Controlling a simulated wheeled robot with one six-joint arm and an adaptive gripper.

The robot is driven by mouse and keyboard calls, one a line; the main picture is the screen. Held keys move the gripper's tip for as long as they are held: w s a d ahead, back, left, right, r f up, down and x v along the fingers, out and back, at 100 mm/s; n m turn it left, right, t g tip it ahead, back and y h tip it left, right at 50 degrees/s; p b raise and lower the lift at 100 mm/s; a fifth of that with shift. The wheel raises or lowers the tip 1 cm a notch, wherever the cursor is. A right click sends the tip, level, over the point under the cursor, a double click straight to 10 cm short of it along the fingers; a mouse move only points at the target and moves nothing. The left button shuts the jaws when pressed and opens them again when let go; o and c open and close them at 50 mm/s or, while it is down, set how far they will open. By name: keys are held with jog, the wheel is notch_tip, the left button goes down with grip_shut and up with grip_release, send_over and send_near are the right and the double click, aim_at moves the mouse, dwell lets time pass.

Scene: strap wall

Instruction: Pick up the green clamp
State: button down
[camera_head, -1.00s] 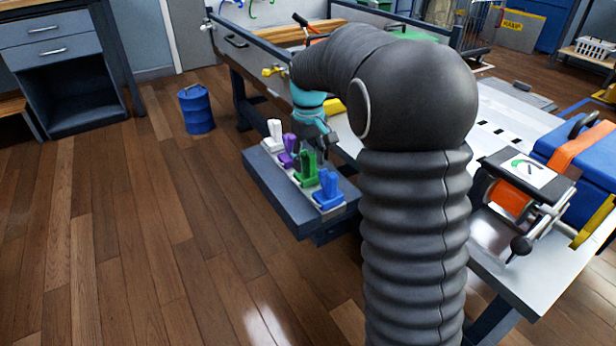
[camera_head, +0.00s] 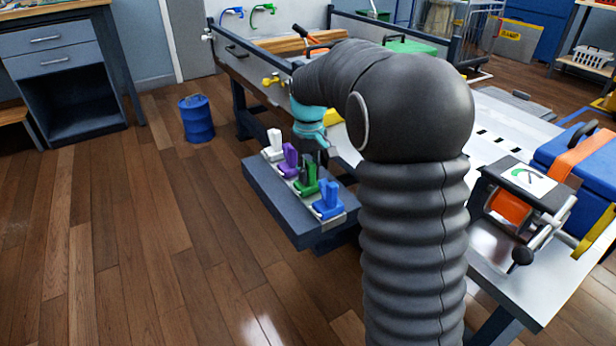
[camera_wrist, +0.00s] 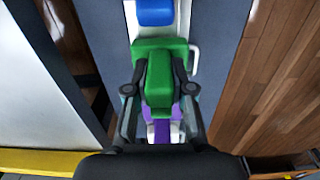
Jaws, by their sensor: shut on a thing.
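The green clamp (camera_head: 306,176) stands on a light rail on the dark side shelf, in a row between a purple clamp (camera_head: 288,160) and a blue clamp (camera_head: 327,200). My gripper (camera_wrist: 160,75) is shut on the green clamp in the wrist view, one finger against each side of its upright part. The green clamp (camera_wrist: 158,88) fills the space between the fingers there. My gripper and arm hide part of the row in the head view. I cannot tell whether the clamp's base is clear of the rail.
A white clamp (camera_head: 273,144) stands at the far end of the row. The dark shelf (camera_head: 262,192) juts from the workbench over open wooden floor. A blue drum (camera_head: 196,118) stands on the floor to the left. An orange-reeled device (camera_head: 515,205) sits on the bench at right.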

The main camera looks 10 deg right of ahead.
jog(key=shift+r, duration=0.7)
notch_tip(320, 180, up, 3)
jog(key=shift+f+p, duration=0.2)
jog(key=shift+p, duration=0.25)
jog(key=d+r+p, duration=0.1)
jog(key=d+r, duration=0.6)
jog(key=d, duration=0.4)
jog(key=shift+s+d, duration=0.35)
jog(key=shift+s, duration=0.1)
jog(key=shift+r+p, duration=0.1)
jog(key=shift+p, duration=0.25)
notch_tip(320, 180, up, 15)
jog(key=p, duration=0.7)
jog(key=shift+r, duration=0.1)
